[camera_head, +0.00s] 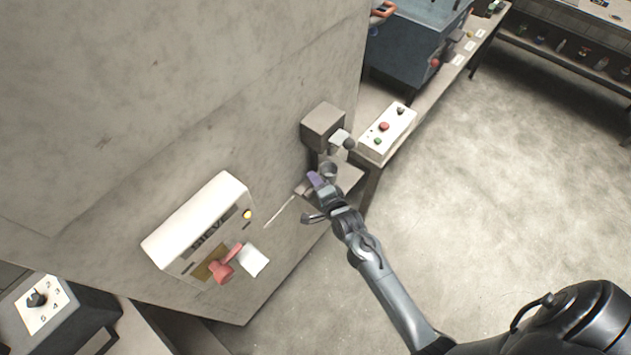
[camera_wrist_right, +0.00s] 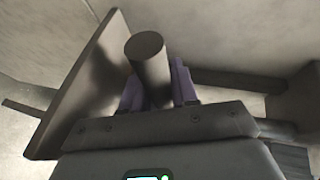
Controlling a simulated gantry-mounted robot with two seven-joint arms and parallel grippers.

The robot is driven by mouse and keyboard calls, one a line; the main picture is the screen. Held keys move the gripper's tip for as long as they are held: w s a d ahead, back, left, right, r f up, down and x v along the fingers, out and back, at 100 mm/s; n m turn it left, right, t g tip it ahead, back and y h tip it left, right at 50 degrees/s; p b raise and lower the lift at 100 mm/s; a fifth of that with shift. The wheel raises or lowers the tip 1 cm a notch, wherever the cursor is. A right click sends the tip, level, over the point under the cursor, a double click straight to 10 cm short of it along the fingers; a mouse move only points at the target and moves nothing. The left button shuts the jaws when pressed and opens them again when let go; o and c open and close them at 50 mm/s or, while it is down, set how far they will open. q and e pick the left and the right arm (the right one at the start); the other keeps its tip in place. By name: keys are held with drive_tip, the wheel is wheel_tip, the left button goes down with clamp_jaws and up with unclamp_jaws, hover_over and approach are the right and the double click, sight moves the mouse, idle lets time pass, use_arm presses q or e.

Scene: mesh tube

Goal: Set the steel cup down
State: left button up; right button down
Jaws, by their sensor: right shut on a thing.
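The steel cup (camera_head: 328,169) is a small grey cylinder in the head view, just below the grey box-shaped fixture (camera_head: 322,126) on the wall. My right gripper (camera_head: 318,181) is at the cup with its purple fingers. In the right wrist view the dark grey cup (camera_wrist_right: 150,68) stands between the purple fingers of my right gripper (camera_wrist_right: 158,88), which is shut on it. The cup is close to a small grey ledge (camera_head: 347,178) in the head view; I cannot tell whether they touch. My left gripper is not in view.
A white box (camera_head: 200,222) with a red lever (camera_head: 226,266) is on the wall at left. A white panel (camera_head: 387,132) with red and green buttons sits on the bench beyond the ledge. A flat grey plate (camera_wrist_right: 92,85) is left of the cup in the wrist view. Open floor lies right.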

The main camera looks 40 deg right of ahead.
drive_tip(key=c, duration=0.9)
unclamp_jaws()
drive_tip(key=shift+o, duration=0.2)
drive_tip(key=shift+r, duration=0.1)
